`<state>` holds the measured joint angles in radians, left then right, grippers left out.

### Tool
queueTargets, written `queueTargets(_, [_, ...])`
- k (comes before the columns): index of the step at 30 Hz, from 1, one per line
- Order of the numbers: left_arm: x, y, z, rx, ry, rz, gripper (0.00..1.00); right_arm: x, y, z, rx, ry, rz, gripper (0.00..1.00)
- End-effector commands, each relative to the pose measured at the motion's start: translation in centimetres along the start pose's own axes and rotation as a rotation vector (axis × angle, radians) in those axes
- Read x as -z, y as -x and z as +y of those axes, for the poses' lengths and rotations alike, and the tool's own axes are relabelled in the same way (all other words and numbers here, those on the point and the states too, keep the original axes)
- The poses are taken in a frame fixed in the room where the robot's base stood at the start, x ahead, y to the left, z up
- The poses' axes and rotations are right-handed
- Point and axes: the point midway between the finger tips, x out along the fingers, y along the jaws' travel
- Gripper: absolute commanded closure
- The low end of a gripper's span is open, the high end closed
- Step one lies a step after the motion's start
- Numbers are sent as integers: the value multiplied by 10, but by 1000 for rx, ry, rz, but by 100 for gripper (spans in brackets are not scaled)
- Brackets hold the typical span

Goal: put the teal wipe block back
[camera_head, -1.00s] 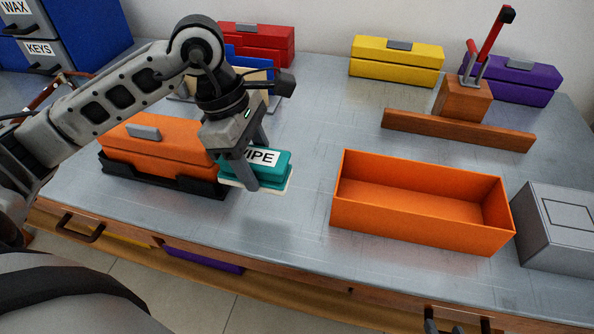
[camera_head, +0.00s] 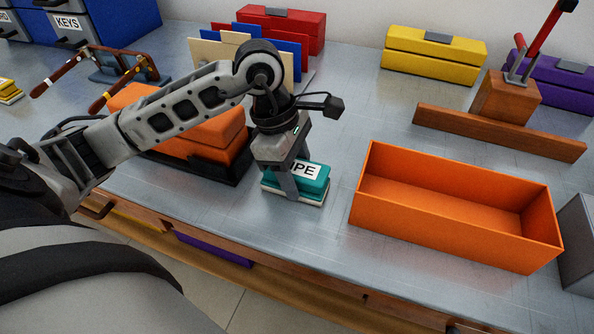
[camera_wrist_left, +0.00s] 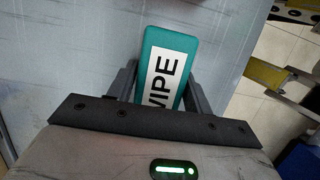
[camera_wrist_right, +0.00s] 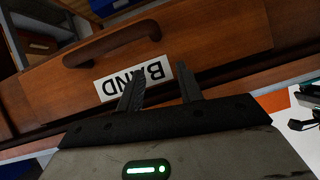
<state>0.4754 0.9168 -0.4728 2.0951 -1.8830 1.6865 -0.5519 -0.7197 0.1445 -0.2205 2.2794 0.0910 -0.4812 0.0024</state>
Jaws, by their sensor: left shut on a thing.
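The teal wipe block (camera_head: 313,178) has a white label on top and a pale underside. It is at or just above the grey bench top, between the closed orange case and the open orange box; contact with the bench is hard to tell. My left gripper (camera_head: 292,182) is shut on it from above, one finger on each side. In the left wrist view the block (camera_wrist_left: 172,58) sits between the two fingers (camera_wrist_left: 160,90), its label partly hidden. In the right wrist view my right gripper (camera_wrist_right: 160,88) is open and empty before a wooden drawer front (camera_wrist_right: 220,50).
The closed orange case (camera_head: 190,120) in a black tray is left of the block. The open, empty orange box (camera_head: 450,215) is to its right. Behind are a card rack (camera_head: 240,50), a red case (camera_head: 290,28), a yellow case (camera_head: 432,58) and a wooden clamp fixture (camera_head: 505,100). Bare bench lies between.

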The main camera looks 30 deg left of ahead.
Motion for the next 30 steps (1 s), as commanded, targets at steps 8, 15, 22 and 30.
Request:
queueTargets(8, [1,-3,0,1,0,0,28,-3,-1,0,1,2,0,64])
queueTargets(15, [0,-1,0,1,0,0,28,-1,0,0,1,1,0,64])
queueTargets(22, [0,28,1,-5,-1,2,28,-1,1,-1,1,-1,-7,64])
queueTargets(30, [0,87,1,-5,-1,0,28,-3,2,0,0,-4,-20,64])
